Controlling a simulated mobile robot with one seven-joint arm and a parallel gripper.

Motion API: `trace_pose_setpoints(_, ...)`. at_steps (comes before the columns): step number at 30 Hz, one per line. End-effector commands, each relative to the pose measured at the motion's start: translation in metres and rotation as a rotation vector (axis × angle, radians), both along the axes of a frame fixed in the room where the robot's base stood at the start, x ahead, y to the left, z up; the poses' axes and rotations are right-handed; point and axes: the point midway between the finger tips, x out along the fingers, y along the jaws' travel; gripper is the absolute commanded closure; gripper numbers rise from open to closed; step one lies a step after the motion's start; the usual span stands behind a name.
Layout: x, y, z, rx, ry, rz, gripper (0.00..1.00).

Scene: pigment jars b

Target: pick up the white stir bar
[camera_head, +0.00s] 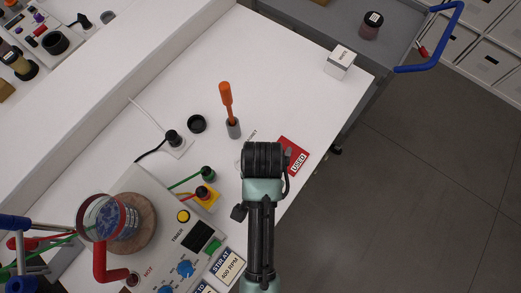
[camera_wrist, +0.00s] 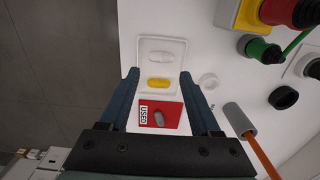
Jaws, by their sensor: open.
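The white stir bar (camera_wrist: 161,56) lies in a shallow white tray (camera_wrist: 145,42) in the wrist view. A yellow stir bar (camera_wrist: 160,84) lies in the same tray, nearer my gripper. A grey stir bar (camera_wrist: 158,119) rests on a red card marked USED (camera_wrist: 172,110). My gripper (camera_wrist: 159,76) is open and empty, its fingertips either side of the tray's near part; the white bar shows just beyond them. In the head view my arm hides the tray and the fingers, and the red card (camera_head: 295,160) shows beside the wrist.
A grey holder with an orange-handled tool (camera_head: 227,100) stands left of my arm. A black ring (camera_head: 196,124), plugs and a stirrer with timer (camera_head: 183,215) are farther left. A white box (camera_head: 340,62) stands at the table's far edge. A grey cart (camera_head: 340,20) is beyond.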

Motion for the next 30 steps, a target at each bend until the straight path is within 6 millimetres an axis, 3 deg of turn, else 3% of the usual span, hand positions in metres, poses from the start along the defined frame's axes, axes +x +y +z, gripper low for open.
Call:
trace_pose_setpoints(8, -0.002, 0.001, -0.02, 0.0, 0.001, 0.001, 0.36)
trace_pose_setpoints(18, -0.004, 0.005, -0.062, 0.0, -0.001, 0.0, 0.36)
trace_pose_setpoints(27, -0.004, 0.005, -0.066, 0.0, -0.002, 0.0, 0.36)
trace_pose_setpoints(30, -0.004, 0.005, -0.066, 0.0, -0.002, 0.0, 0.54)
